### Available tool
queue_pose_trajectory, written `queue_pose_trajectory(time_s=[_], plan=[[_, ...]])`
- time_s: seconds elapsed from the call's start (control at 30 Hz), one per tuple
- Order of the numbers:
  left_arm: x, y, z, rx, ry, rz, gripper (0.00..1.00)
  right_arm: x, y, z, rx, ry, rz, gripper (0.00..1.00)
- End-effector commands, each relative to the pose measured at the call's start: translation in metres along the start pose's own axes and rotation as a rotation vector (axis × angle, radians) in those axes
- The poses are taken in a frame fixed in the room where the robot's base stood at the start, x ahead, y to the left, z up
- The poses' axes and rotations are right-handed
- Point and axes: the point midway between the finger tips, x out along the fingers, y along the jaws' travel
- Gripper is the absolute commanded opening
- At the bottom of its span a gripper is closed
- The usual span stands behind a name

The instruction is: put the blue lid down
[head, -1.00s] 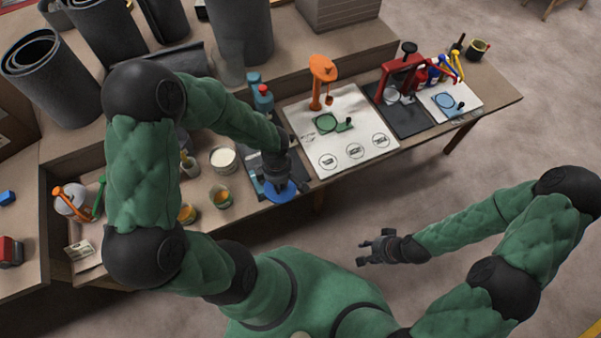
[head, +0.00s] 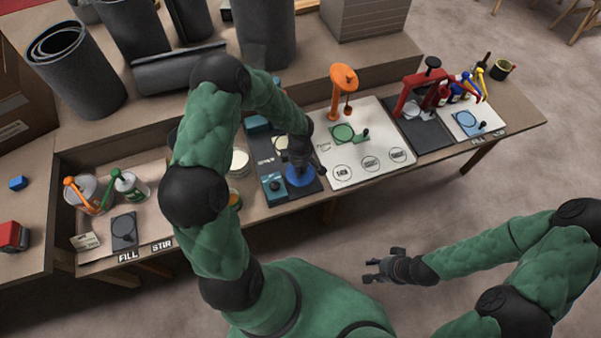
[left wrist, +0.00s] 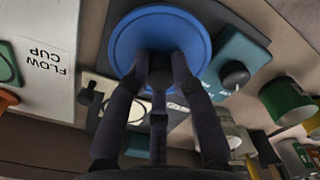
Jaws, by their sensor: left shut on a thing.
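The blue lid (head: 299,178) is a round disc held flat under my left gripper (head: 297,163), over the front right of a dark mat (head: 266,150) on the bench. In the left wrist view the lid (left wrist: 187,25) fills the top middle, and the fingers of my left gripper (left wrist: 160,72) are shut on its central knob. I cannot tell whether the lid touches the mat. My right gripper (head: 382,267) is empty, its fingers apart, in front of the bench.
A teal block (head: 274,187) stands close left of the lid. To the right is a white board (head: 370,165) with an orange stand (head: 341,90). Cans (left wrist: 287,100) stand near the mat. A red press (head: 412,92) is further right.

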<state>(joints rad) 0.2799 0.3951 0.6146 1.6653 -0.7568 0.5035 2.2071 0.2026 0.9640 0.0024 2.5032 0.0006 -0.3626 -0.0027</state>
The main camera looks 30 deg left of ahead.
Motion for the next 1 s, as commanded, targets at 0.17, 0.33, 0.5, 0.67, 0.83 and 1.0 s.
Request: queue_pose_trajectory(time_s=[0.17,0.33,0.5,0.67,0.83,1.0], plan=[[0.006,0.005,-0.001,0.0,0.0,-0.001,0.07,0.002,0.001,0.0,0.0,0.0,0.0,0.4],[0.029,0.007,-0.001,0.001,0.0,-0.003,0.07,0.011,0.004,-0.001,0.0,0.0,0.0,0.4],[0.04,0.008,-0.001,-0.001,0.0,0.0,0.07,0.014,0.005,-0.001,0.0,0.0,0.0,0.4],[0.038,0.008,-0.001,0.0,0.0,0.001,0.07,0.013,0.005,-0.001,0.0,0.0,0.0,0.4],[0.042,0.008,-0.001,0.0,0.0,0.0,0.07,0.018,0.006,-0.001,0.0,0.0,0.0,0.4],[0.041,0.008,-0.001,0.0,0.0,0.0,0.47,0.017,0.006,-0.001,0.0,0.0,0.0,0.4]])
